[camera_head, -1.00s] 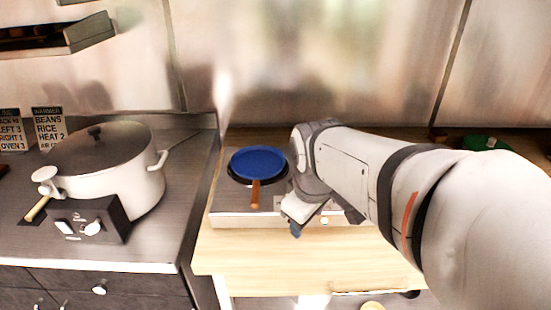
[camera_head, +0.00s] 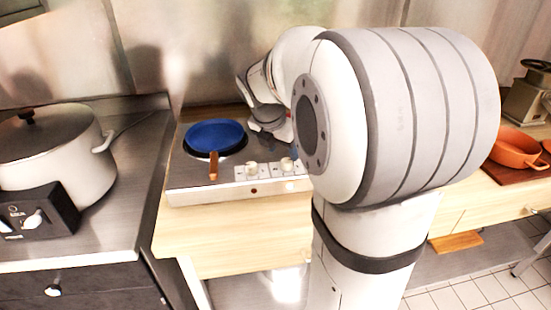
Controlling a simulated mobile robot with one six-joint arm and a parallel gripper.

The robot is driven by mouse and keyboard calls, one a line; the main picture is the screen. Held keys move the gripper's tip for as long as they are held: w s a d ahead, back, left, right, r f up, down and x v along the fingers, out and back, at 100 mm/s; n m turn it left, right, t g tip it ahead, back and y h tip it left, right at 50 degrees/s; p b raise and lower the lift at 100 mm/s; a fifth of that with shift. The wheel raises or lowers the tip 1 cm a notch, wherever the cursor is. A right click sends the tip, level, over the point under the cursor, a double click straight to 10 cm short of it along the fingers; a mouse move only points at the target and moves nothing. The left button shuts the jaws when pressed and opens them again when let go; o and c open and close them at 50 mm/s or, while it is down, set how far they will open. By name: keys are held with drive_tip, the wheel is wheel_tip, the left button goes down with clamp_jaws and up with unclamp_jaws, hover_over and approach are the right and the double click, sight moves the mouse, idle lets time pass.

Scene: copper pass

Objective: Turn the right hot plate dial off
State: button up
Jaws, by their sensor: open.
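The hot plate (camera_head: 185,190) is a low steel unit on the wooden counter, with two white dials on its front panel. The right dial (camera_head: 287,164) sits close to the edge of my arm, and the left dial (camera_head: 251,169) is in plain view. Their exact settings are too small to read. My gripper (camera_head: 272,124) is above and behind the dials, over the right part of the hot plate, apart from both dials. It holds nothing that I can see. My arm hides the right end of the hot plate and part of the gripper.
A blue pan (camera_head: 216,135) with a brown handle stands on the left burner. A large white pot (camera_head: 52,150) and a dark control box (camera_head: 35,215) are on the left counter. An orange pot (camera_head: 518,148) is at the far right. The wooden counter front (camera_head: 230,235) is clear.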

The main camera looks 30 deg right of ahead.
sight(286, 160)
drive_tip(key=shift+x, duration=2.25)
drive_tip(key=shift+c, duration=0.2)
